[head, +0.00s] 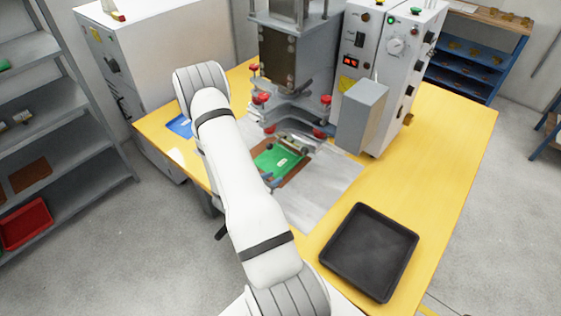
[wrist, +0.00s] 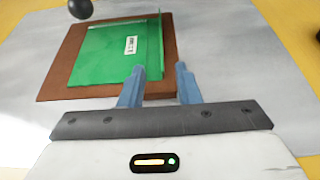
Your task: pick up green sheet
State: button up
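The green sheet (head: 279,158) lies on a brown plate (head: 298,171) under the press in the head view. In the wrist view the green sheet (wrist: 105,58) bears a white label and has a raised, upright strip along its right side. My gripper (wrist: 160,67) is open, with two blue-grey fingers apart and nothing held between them. In the picture, the left fingertip overlaps the sheet's lower right corner and the right one overlaps the brown plate's right edge. The strip lies ahead, between the fingers. I cannot tell whether they touch the sheet. In the head view my arm hides most of the gripper.
The press (head: 292,50) stands just behind the sheet, with red knobs low on its frame. A grey box (head: 362,115) stands to its right. An empty black tray (head: 370,250) sits at the front right of the yellow table (head: 450,150). A blue sheet (head: 179,125) lies left.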

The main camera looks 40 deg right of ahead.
aim_at(284, 173)
jog(key=p+x, duration=0.2)
jog(key=x, duration=0.4)
jog(key=shift+s, duration=0.15)
jog(key=shift+c, duration=0.4)
grip_shut()
